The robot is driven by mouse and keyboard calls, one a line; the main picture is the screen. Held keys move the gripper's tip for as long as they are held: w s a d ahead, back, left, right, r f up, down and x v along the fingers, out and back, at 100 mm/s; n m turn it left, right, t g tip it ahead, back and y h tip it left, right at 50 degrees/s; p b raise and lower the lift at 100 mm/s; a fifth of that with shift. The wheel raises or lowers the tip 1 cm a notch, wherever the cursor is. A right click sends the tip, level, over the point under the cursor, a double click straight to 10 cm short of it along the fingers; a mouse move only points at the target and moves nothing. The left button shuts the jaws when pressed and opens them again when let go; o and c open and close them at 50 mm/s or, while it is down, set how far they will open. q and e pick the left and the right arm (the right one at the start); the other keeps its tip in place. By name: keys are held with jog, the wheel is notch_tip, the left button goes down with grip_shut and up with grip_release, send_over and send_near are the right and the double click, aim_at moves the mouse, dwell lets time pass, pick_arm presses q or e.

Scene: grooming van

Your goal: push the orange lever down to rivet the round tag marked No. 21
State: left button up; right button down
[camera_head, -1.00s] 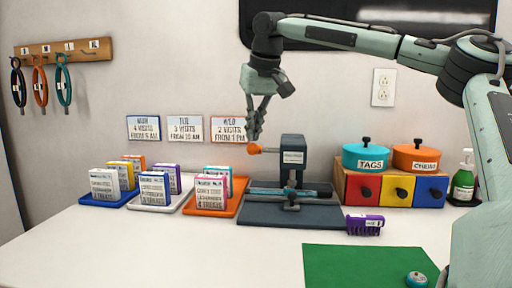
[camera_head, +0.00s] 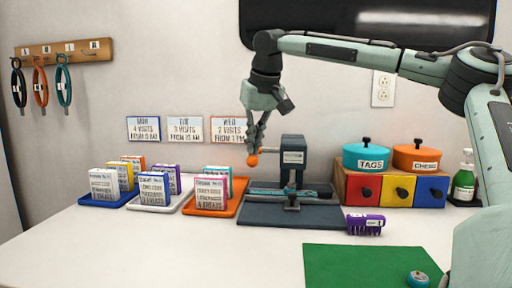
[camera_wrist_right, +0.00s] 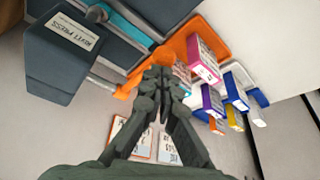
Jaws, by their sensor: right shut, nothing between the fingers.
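The rivet press (camera_head: 293,160) is a dark blue-grey block on a flat base, also seen in the wrist view (camera_wrist_right: 75,45). Its lever ends in an orange knob (camera_head: 252,160) on the press's left side. My right gripper (camera_head: 256,148) is shut and empty, pointing down with its fingertips at the top of the knob, seemingly touching it. In the wrist view its closed fingers (camera_wrist_right: 158,78) hide part of the lever end. A teal strap (camera_head: 280,190) lies across the press base. I cannot make out the No. 21 tag. My left gripper is out of view.
Trays of labelled cards stand left of the press: blue (camera_head: 98,203), white (camera_head: 183,203) and orange (camera_head: 232,210). A purple brush (camera_head: 365,224) lies at front right. A drawer box (camera_head: 341,186) with lidded pots stands right. A green mat (camera_head: 345,265) bears a round teal item (camera_head: 417,279).

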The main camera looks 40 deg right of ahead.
jog(key=shift+f, duration=1.25)
notch_tip(320, 180, up, 3)
jog(key=shift+f+p, duration=0.1)
jog(key=shift+p, duration=0.9)
jog(key=shift+r, duration=0.25)
notch_tip(320, 180, up, 10)
